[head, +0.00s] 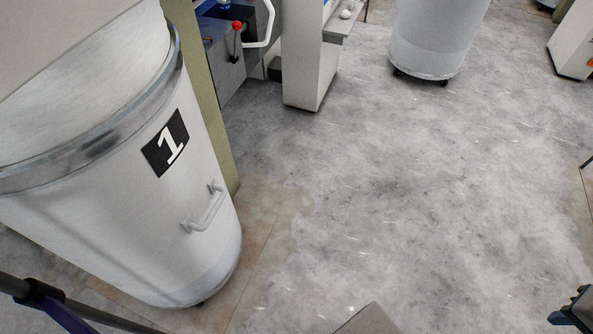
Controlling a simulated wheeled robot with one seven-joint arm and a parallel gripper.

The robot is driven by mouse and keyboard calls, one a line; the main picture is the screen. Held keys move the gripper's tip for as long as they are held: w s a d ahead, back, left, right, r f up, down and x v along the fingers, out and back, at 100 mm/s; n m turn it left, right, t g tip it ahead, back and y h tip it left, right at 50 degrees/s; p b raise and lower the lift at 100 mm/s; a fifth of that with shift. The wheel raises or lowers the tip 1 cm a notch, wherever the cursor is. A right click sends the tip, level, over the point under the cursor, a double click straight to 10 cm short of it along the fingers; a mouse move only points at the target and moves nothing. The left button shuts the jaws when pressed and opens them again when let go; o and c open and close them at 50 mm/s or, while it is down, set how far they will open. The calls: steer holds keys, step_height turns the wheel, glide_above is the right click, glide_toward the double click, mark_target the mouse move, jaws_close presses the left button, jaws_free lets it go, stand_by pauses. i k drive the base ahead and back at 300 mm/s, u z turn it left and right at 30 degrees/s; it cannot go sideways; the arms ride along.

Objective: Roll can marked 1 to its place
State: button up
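The can marked 1 (110,225) is a tall, pale grey-white cylinder at the left, close to me. It has a metal band near its top, a black plate with a white 1 (165,143) and a light side handle (206,208). It stands upright on the floor, and a small dark caster shows under its lower edge. A pale panel covers its top left, so I cannot see its whole rim. The can's place is not one I can identify here.
Another pale can (432,40) on dark casters stands at the back. A machine with a red-knobbed lever (237,27) and a white cabinet (306,60) stand behind can 1. A dark bar (70,312) crosses the bottom left. The grey floor (400,190) in the middle is clear.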

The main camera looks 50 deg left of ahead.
mark_target(109, 163)
steer(key=i, duration=0.85)
steer(key=u, duration=4.05)
